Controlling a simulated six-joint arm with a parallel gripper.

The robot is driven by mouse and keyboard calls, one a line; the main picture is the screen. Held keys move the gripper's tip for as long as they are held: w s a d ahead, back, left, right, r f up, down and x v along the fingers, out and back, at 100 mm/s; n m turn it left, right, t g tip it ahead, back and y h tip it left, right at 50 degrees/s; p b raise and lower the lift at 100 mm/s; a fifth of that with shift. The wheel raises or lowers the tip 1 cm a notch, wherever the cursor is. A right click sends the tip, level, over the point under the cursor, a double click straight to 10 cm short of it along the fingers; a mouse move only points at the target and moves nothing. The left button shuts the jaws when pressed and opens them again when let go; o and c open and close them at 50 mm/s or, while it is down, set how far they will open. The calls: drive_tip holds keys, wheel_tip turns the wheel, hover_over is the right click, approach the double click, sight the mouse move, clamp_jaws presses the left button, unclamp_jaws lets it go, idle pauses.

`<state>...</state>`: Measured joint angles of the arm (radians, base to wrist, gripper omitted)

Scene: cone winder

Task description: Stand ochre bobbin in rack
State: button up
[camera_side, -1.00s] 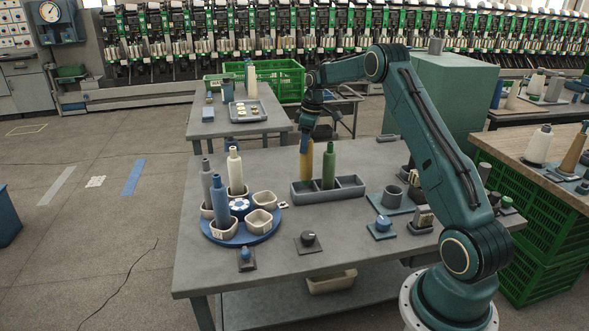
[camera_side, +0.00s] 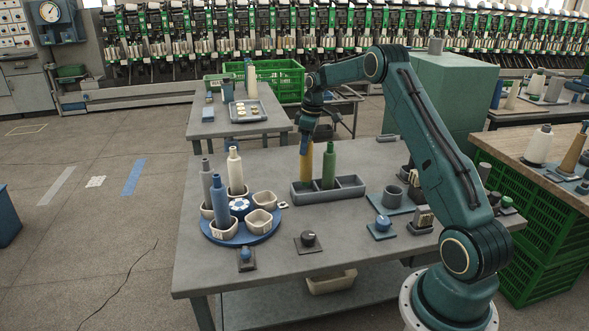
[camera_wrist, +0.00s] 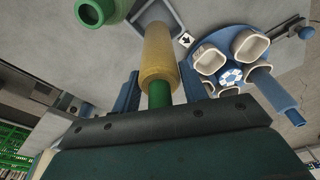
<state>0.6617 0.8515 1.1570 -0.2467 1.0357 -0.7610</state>
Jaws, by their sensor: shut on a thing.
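The ochre bobbin (camera_side: 306,162) is upright at the left compartment of the grey rack (camera_side: 340,192). Its lower end is hidden behind the rack's front wall, so I cannot tell whether it touches the floor of the compartment. My gripper (camera_side: 306,147) is above the rack, shut on the bobbin's upper part. In the wrist view the ochre bobbin (camera_wrist: 159,55) with its green neck lies between the blue fingers of my gripper (camera_wrist: 160,92), its far end at the rack compartment (camera_wrist: 143,28).
A green bobbin (camera_side: 328,165) stands in the rack's middle compartment; the right compartment looks empty. A blue turntable (camera_side: 240,236) at left carries cups with blue, grey and cream bobbins. Knobs, including a black one (camera_side: 308,238), sit near the table front.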

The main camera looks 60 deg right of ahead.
sight(306, 156)
drive_tip(key=shift+f, duration=2.4)
idle(0.7)
drive_tip(key=o, duration=1)
drive_tip(key=shift+r, duration=0.15)
drive_tip(key=r, duration=0.4)
drive_tip(key=s+r, duration=0.1)
drive_tip(key=r, duration=0.4)
drive_tip(key=s+r, duration=0.1)
drive_tip(key=r, duration=0.3)
drive_tip(key=shift+d+r, duration=0.2)
drive_tip(key=shift+d, duration=0.1)
